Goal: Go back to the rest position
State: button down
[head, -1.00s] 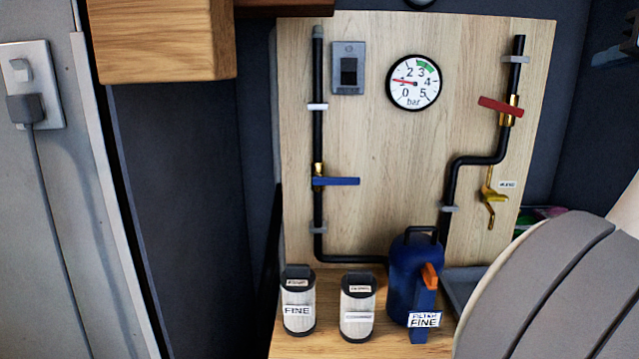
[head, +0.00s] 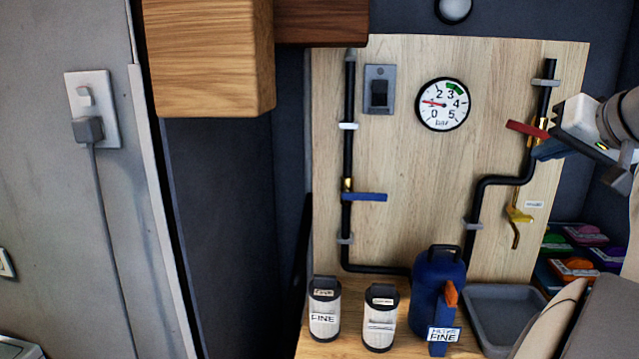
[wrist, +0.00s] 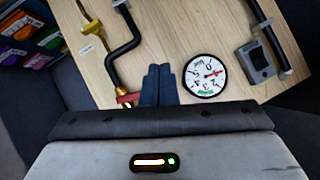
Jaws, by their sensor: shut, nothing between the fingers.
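My gripper (head: 548,150) is at the right in the head view, in front of the board's right edge near the red lever (head: 527,129). Its dark blue fingers are together and hold nothing. In the wrist view my gripper (wrist: 158,74) points at the wooden board (wrist: 180,40). There the red lever (wrist: 128,98) lies just left of the fingers and is partly hidden. I cannot tell whether they touch. The pressure gauge (head: 443,104) is left of my gripper in the head view, its red needle pointing left.
A blue lever (head: 365,197) crosses the left pipe. Two canisters (head: 324,310) (head: 380,318) and a blue filter housing (head: 437,285) stand below, beside a grey tray (head: 500,310). A wooden cabinet (head: 208,60) overhangs the upper left. Colourful packets (head: 575,268) sit at the right.

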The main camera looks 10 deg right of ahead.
jog(key=a+f+n+g+y+p, duration=0.1)
jog(key=a+f+g+p, duration=0.2)
jog(key=a+f, duration=0.35)
jog(key=a+f+n+g+y+p, duration=0.1)
jog(key=a+f+g+p, duration=0.2)
jog(key=a, duration=0.6)
jog(key=s+a+f+n+g+h+p, duration=0.2)
jog(key=s+a+f+n+g+p, duration=0.3)
jog(key=s+a+f, duration=0.6)
jog(key=w+d+r+m+t+p, duration=0.45)
jog(key=w+d+r, duration=0.95)
jog(key=w+r, duration=0.4)
jog(key=w+d+r+t+p, duration=0.1)
jog(key=d+r+t, duration=0.1)
jog(key=d+r, duration=0.8)
jog(key=w+d+r+t+p, duration=0.15)
jog(key=d+r, duration=0.55)
jog(key=d, duration=0.7)
jog(key=s+a+f+x, duration=0.1)
jog(key=x, duration=1.2)
jog(key=shift+m+t+p, duration=0.3)
jog(key=shift+m+t, duration=0.1)
jog(key=shift+m, duration=0.05)
